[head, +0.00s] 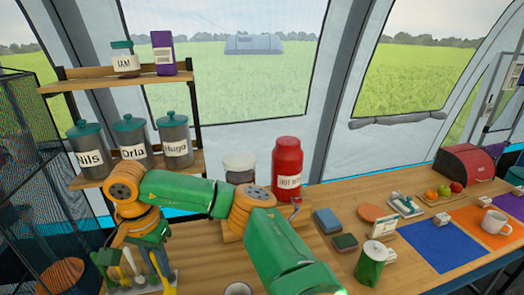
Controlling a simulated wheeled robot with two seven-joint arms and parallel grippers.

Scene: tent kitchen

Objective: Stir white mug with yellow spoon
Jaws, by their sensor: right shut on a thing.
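My right gripper (162,268) hangs at the lower left, pointing down beside a utensil holder (128,284). It is shut on the yellow spoon (169,290), which shows just below the fingers and is partly cut off by the frame's bottom edge. A white mug (494,223) stands upright on an orange mat at the far right, well apart from the gripper. My left gripper is not in view.
The holder carries several utensils. A shelf (88,181) with labelled canisters stands behind my arm. A red canister (287,168), a green can (371,262) and a blue mat (441,246) are on the wooden table. A white round rim (238,289) shows at the bottom edge.

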